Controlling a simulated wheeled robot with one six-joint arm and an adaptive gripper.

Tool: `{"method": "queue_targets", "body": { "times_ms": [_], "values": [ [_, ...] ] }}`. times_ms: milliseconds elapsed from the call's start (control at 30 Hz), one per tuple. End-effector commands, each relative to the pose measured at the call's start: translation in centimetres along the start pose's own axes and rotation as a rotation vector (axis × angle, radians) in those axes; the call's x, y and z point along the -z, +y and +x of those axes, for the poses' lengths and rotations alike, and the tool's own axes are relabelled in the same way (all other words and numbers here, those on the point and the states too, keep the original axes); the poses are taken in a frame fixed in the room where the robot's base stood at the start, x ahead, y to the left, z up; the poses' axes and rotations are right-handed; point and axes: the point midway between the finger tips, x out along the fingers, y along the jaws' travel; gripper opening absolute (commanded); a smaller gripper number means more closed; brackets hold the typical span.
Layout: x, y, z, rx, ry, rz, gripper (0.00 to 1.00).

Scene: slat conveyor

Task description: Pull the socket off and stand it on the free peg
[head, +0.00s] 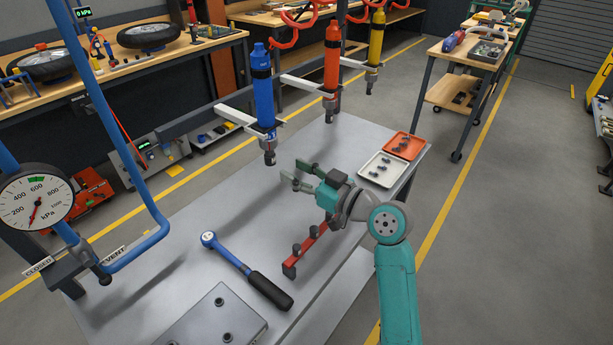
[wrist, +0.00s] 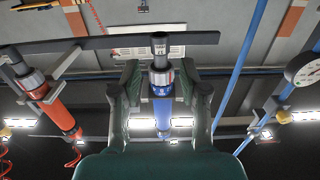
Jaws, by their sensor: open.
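A dark socket (head: 270,157) sits on the lower end of the hanging blue tool (head: 263,90). In the wrist view the socket (wrist: 159,44) shows in line with the gap between my fingers, beyond their tips. My gripper (head: 289,169) is open and empty, just right of the socket and a little lower in the head view; its fingers also show in the wrist view (wrist: 160,68). A red rail (head: 309,252) lies on the bench below my gripper, with several dark posts along it. Its far end is partly hidden by my arm, and I cannot tell which peg is free.
Red (head: 331,60) and yellow (head: 376,40) tools hang behind the blue one. A ratchet (head: 245,270) lies on the bench. White (head: 381,171) and orange (head: 403,146) trays hold small parts at the right. A pressure gauge (head: 37,200) and blue pipe stand at the left.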

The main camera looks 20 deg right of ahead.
Motion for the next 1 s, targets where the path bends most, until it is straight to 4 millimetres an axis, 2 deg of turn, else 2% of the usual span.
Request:
{"method": "queue_targets", "body": {
  "times_ms": [300, 600, 1000],
  "values": [
    [0.1, 0.0, 3.4, 0.001, 0.001, 0.0, 0.44],
    [0.0, 0.0, 5.9, 0.0, 0.001, 0.0, 0.44],
    [0.0, 0.0, 6.6, -0.001, 0.0, 0.0, 0.44]
  ]
}}
